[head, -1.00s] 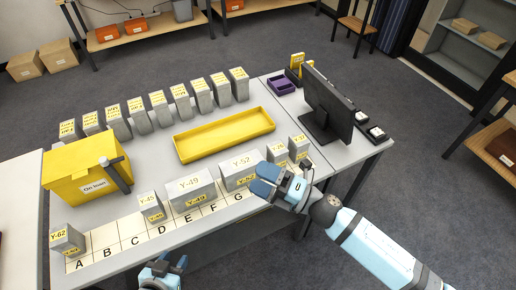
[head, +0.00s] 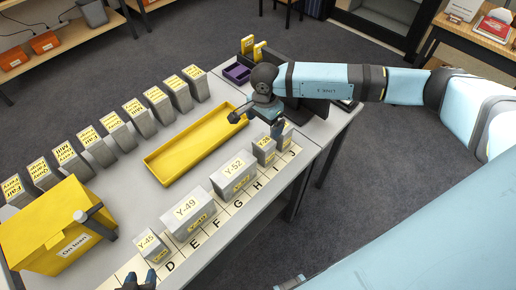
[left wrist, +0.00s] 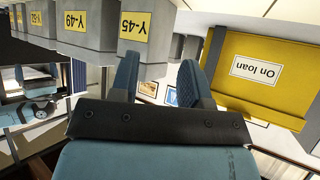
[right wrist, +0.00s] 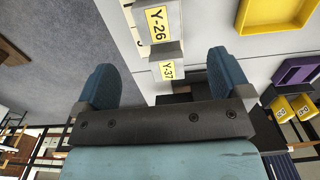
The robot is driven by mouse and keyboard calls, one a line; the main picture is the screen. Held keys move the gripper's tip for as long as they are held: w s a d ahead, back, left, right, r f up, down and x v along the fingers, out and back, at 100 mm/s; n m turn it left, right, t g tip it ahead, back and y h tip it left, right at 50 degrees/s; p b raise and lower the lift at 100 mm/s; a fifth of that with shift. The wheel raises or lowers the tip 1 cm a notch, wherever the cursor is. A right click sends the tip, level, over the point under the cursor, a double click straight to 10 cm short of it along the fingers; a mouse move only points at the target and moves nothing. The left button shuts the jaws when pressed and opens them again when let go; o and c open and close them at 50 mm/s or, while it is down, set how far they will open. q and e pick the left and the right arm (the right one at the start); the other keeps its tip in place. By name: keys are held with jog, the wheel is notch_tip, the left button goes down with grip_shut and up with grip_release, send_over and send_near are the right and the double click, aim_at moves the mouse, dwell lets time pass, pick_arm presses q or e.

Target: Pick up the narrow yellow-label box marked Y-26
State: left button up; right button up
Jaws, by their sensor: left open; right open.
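The narrow grey Y-26 box (head: 263,151), with yellow labels, stands upright on the lettered strip, between the wide Y-52 box (head: 232,179) and the Y-37 box (head: 287,134). My right gripper (head: 257,122) is open and empty above and just behind it. In the right wrist view, the Y-26 box (right wrist: 157,22) is at top centre, beyond the open fingers (right wrist: 163,72), and the Y-37 label (right wrist: 167,70) shows between them. My left gripper (head: 138,281) is open near the Y-45 box (head: 150,243) at the front edge; the left wrist view shows its fingers (left wrist: 160,72) empty.
A wide Y-49 box (head: 186,211) stands in the same row. A yellow tray (head: 152,160) lies behind, with several grey boxes beyond. The yellow On loan box (head: 40,228) is at left. A purple tray (head: 237,73) and a dark monitor are near the right arm.

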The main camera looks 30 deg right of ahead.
aim_at(264, 142)
pick_arm(q)
jog(key=shift+s+d+r+p, duration=0.1)
jog(key=shift+s+r+p, duration=0.05)
jog(key=shift+r+p, duration=0.3)
pick_arm(e)
notch_tip(264, 142, down, 6)
jog(key=shift+s+f, duration=0.1)
jog(key=shift+f, duration=0.25)
notch_tip(264, 142, down, 5)
jog(key=shift+r+p, duration=0.1)
jog(key=shift+p, duration=0.75)
jog(key=shift+f, duration=0.35)
pick_arm(q)
jog(key=shift+a+r, duration=0.25)
jog(key=shift+r, duration=0.55)
pick_arm(e)
jog(key=c, duration=1.1)
jog(key=shift+r, duration=0.1)
jog(key=shift+c, duration=0.2)
